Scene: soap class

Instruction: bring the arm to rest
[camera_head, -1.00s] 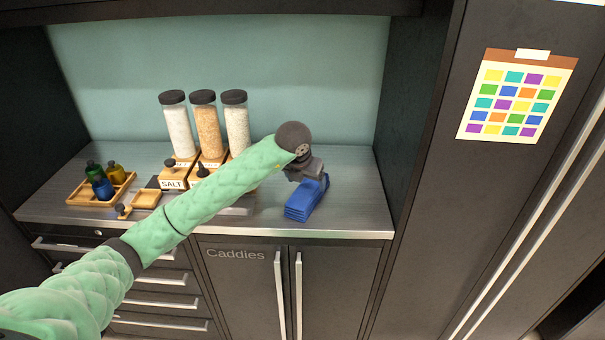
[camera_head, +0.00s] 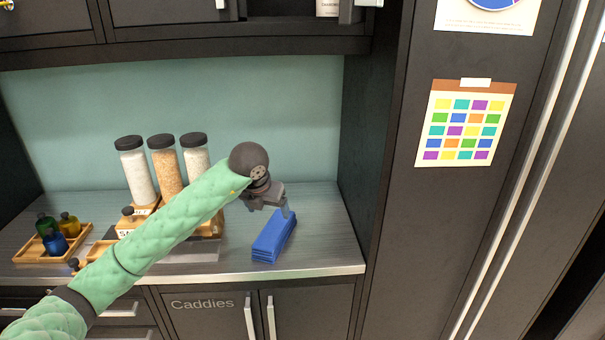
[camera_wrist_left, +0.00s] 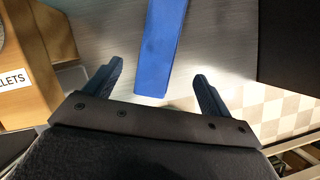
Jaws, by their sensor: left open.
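My left arm (camera_head: 160,240) is padded in green and reaches from the lower left over the counter. My left gripper (camera_head: 270,211) is open and empty above the counter, just behind and above a folded blue cloth-like stack (camera_head: 274,238). My right gripper is in neither view.
Tall dispensers (camera_head: 166,165) with dark lids stand behind my arm. A wooden tray of small bottles (camera_head: 25,256) is at the left. Upper cabinets (camera_head: 180,20) overhang the counter, and a dark panel (camera_head: 370,150) bounds it at right. Counter around the blue stack is clear.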

